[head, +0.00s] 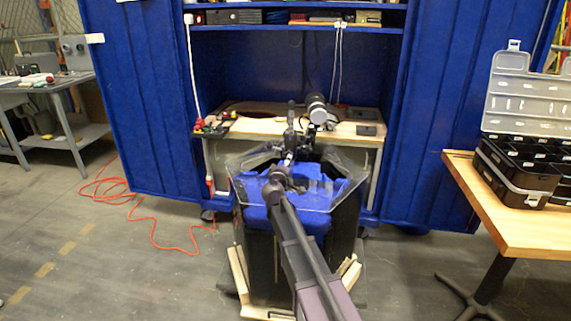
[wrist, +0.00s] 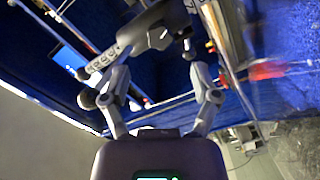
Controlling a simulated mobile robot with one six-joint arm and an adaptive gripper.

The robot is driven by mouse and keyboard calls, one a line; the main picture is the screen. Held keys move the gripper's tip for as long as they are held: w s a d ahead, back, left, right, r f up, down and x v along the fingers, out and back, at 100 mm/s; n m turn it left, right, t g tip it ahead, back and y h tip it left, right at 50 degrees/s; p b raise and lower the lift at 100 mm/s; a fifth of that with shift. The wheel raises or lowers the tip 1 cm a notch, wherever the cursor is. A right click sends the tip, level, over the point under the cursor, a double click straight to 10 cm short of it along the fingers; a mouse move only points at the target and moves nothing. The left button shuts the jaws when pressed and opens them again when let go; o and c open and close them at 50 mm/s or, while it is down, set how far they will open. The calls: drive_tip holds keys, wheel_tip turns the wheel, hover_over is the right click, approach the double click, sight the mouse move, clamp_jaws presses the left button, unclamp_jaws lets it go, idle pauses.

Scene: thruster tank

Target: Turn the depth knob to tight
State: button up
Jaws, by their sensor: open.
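The tank (head: 345,190) has a clear, many-sided glass rim and a blue interior, and stands in front of the workbench. My arm reaches up over it. My gripper (head: 289,150) is small and dark at the tank's far rim. In the wrist view my gripper (wrist: 158,88) is open, with its fingers spread to either side and nothing visibly held. A dark grey fixture (wrist: 150,30) with a row of small round marks lies just beyond the fingers; I cannot tell whether they touch. I cannot clearly make out the depth knob or its setting.
The wooden workbench (head: 348,133) stands behind the tank, with a white and black cylinder (head: 317,108) above it. Blue cabinet doors flank it. A table with an open black case (head: 515,165) is at right. An orange cord (head: 160,238) lies on the floor at left.

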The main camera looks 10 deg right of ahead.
drive_tip(key=shift+s, duration=0.1)
drive_tip(key=n, duration=0.1)
drive_tip(key=s+n, duration=0.1)
drive_tip(key=n, duration=0.1)
drive_tip(key=shift+s+a+n, duration=0.25)
drive_tip(key=shift+a+n, duration=0.05)
drive_tip(key=shift+n, duration=0.1)
drive_tip(key=n, duration=0.1)
drive_tip(key=s+n, duration=0.1)
drive_tip(key=n, duration=0.2)
drive_tip(key=shift+s+a, duration=0.3)
drive_tip(key=shift+s, duration=0.05)
drive_tip(key=n, duration=0.1)
drive_tip(key=s+n, duration=0.1)
drive_tip(key=n, duration=0.2)
drive_tip(key=shift+s+a+f, duration=0.1)
drive_tip(key=shift+s+a, duration=0.15)
drive_tip(key=shift+s, duration=0.05)
drive_tip(key=shift+s+a+n+b, duration=0.15)
drive_tip(key=shift+s+n, duration=0.15)
drive_tip(key=shift+n, duration=0.6)
drive_tip(key=shift+s+a+n+b, duration=0.15)
drive_tip(key=shift+s+n, duration=0.1)
drive_tip(key=shift+n, duration=0.65)
drive_tip(key=shift+w+d, duration=0.1)
drive_tip(key=x, duration=1.3)
drive_tip(key=shift+w+d, duration=0.1)
drive_tip(key=shift+w, duration=0.2)
clamp_jaws()
